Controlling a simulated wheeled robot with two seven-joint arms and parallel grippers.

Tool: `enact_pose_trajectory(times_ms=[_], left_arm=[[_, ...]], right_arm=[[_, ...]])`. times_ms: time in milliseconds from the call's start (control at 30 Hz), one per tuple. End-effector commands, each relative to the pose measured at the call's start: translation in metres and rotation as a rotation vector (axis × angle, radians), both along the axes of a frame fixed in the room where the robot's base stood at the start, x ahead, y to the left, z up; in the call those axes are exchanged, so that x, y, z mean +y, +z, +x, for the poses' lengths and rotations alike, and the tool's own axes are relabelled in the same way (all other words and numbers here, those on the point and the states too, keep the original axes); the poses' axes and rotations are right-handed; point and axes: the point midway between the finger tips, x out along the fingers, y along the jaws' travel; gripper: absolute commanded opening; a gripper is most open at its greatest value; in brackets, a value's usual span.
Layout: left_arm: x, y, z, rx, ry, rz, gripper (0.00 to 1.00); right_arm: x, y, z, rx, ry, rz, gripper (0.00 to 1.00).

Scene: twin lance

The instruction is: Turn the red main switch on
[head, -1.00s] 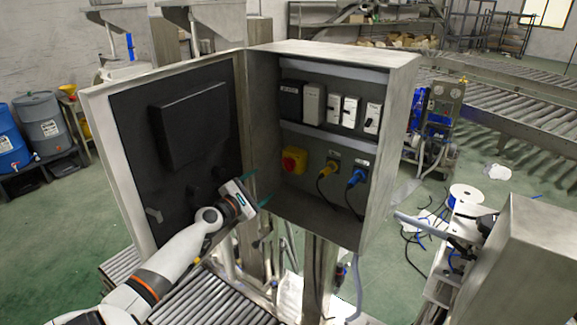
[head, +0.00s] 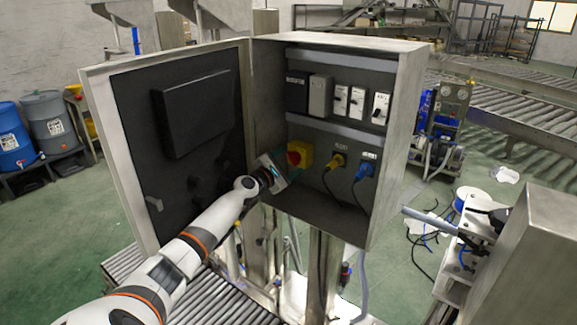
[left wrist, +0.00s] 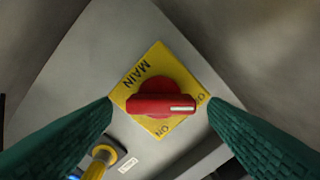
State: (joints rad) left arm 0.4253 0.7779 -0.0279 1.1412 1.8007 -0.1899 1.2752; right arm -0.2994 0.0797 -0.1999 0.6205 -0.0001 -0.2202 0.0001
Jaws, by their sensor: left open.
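The red main switch (left wrist: 162,103) is a red rotary knob on a yellow square plate marked MAIN (left wrist: 160,72). In the left wrist view its handle lies across the picture, its white mark pointing right, toward lettering at the plate's right corner; "ON" is printed at the lower edge. In the head view the switch (head: 296,157) is low on the left of the cabinet's (head: 409,100) inner panel. My left gripper (left wrist: 160,108) is open, one green finger on either side of the knob, seemingly not touching it. My right gripper is not in view.
The open cabinet door (head: 140,190) stands left of my left arm. A yellow plug (head: 335,162) and a blue plug (head: 365,170), both with cables, are right of the switch. Several breakers (head: 341,98) sit above. A roller conveyor (head: 215,298) runs below.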

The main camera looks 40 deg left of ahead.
Motion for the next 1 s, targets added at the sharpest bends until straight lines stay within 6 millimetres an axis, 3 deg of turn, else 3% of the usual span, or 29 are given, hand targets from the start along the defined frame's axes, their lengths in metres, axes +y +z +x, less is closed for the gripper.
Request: enact_pose_trajectory(times_ms=[333,633,1000], left_arm=[[0.0002,0.0003,0.0029,0.0,0.0,0.0,0.68],[0.0002,0.0,0.0028,0.0,0.0,0.0,0.23],[-0.0003,-0.0016,0.0029,0.008,0.0,0.073,0.24]], right_arm=[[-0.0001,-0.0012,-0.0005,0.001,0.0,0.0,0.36],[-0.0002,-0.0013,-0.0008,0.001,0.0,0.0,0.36],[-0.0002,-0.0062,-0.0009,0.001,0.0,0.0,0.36]])
